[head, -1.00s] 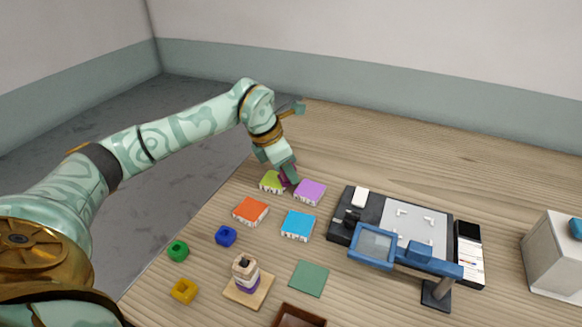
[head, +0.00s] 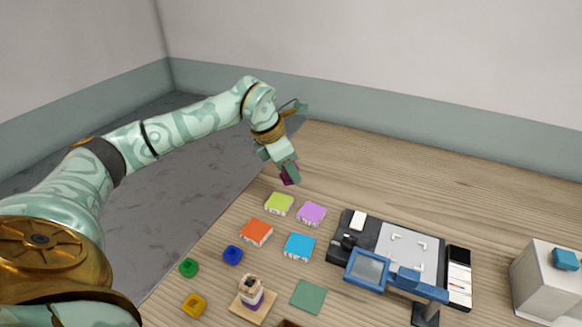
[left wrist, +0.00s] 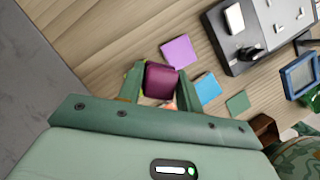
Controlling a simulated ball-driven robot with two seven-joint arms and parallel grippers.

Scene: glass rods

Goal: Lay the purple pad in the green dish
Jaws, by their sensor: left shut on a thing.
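My left gripper (head: 289,174) is shut on a dark plum block (left wrist: 161,81), held above the table. In the left wrist view the block sits between the two green fingers. A lilac-purple square pad (head: 311,213) with white sides lies on the table below and to the right of the gripper. A small green open piece (head: 189,267) stands at the left front. A flat green square (head: 309,296) lies at the front middle. I cannot tell which of these green things is the dish. My right gripper is not in view.
Lime (head: 279,203), orange (head: 256,232) and light blue (head: 299,247) pads lie nearby. Small blue (head: 232,255) and yellow (head: 194,305) pieces and a ringed stack (head: 251,291) stand in front. A black tray (head: 348,228) and white box (head: 541,280) are at right. The far table is clear.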

